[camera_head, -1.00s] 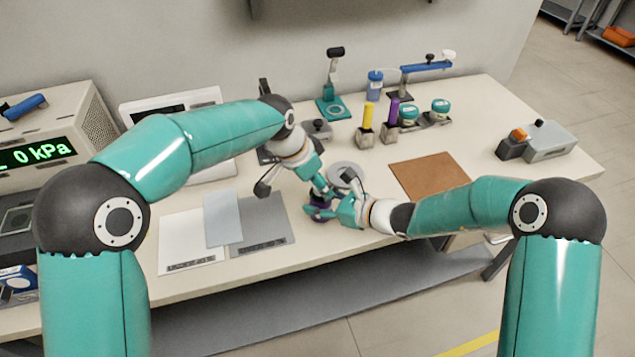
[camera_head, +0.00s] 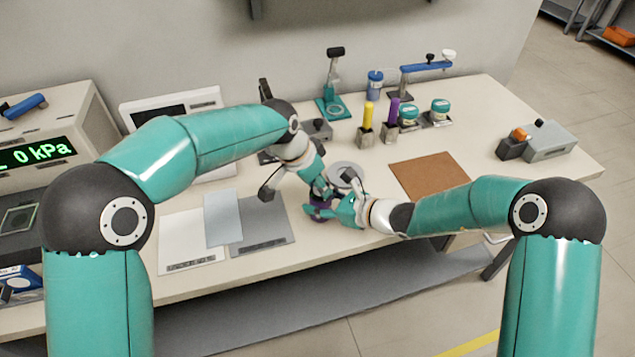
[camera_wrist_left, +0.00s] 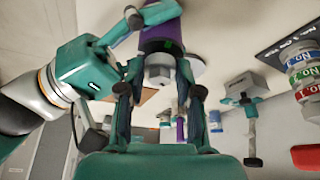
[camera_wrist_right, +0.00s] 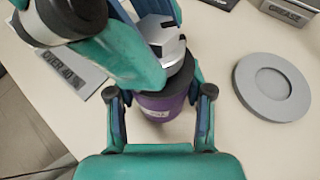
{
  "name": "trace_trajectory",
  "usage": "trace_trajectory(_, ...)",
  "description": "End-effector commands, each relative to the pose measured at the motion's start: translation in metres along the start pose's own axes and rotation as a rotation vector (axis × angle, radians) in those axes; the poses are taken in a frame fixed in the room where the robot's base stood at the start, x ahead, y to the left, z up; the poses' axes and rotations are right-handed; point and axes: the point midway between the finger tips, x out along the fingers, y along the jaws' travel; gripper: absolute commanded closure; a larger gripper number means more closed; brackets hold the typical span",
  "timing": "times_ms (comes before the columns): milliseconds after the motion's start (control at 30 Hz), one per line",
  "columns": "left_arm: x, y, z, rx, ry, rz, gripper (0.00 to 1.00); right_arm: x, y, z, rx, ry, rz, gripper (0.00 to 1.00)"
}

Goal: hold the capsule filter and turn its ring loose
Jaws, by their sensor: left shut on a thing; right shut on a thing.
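The capsule filter (camera_head: 320,211) is near the table's front edge, mostly hidden by my grippers in the head view. The right wrist view shows its purple body (camera_wrist_right: 163,107), a dark band and a silver hexagonal ring (camera_wrist_right: 160,33) on top. My right gripper (camera_head: 340,209) is shut on the purple body from the side; its fingers straddle the body in its wrist view (camera_wrist_right: 160,95). My left gripper (camera_head: 325,192) comes from above and is shut on the hexagonal ring, seen between its fingers in its wrist view (camera_wrist_left: 159,75). Exact finger contact is partly hidden.
A round grey dish (camera_wrist_right: 250,88) stands close beside the filter. Grey and white mats (camera_head: 265,222) lie to the left, and a brown mat (camera_head: 425,174) to the right. Yellow and purple upright tools (camera_head: 367,115), jars and stands are at the back.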

Motion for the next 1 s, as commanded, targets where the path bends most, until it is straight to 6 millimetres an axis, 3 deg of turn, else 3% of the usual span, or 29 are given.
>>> trace_trajectory(433,0.0003,0.0033,-0.0005,-0.311,-0.001,-0.132,1.00,-0.0001,0.0001,-0.0002,-0.002,0.001,0.000,1.00)
trace_trajectory(833,0.0004,0.0029,-0.0006,-0.344,0.001,-0.145,1.00,-0.0001,0.0003,-0.0001,-0.002,0.000,0.001,1.00)
trace_trajectory(867,0.0005,0.0029,-0.0005,-0.344,0.001,-0.145,0.61,-0.0001,0.0003,-0.0001,-0.002,0.000,0.001,1.00)
trace_trajectory(1000,0.0004,0.0030,-0.0006,-0.344,0.001,-0.144,0.40,-0.0001,0.0003,-0.0001,-0.001,0.000,0.001,1.00)
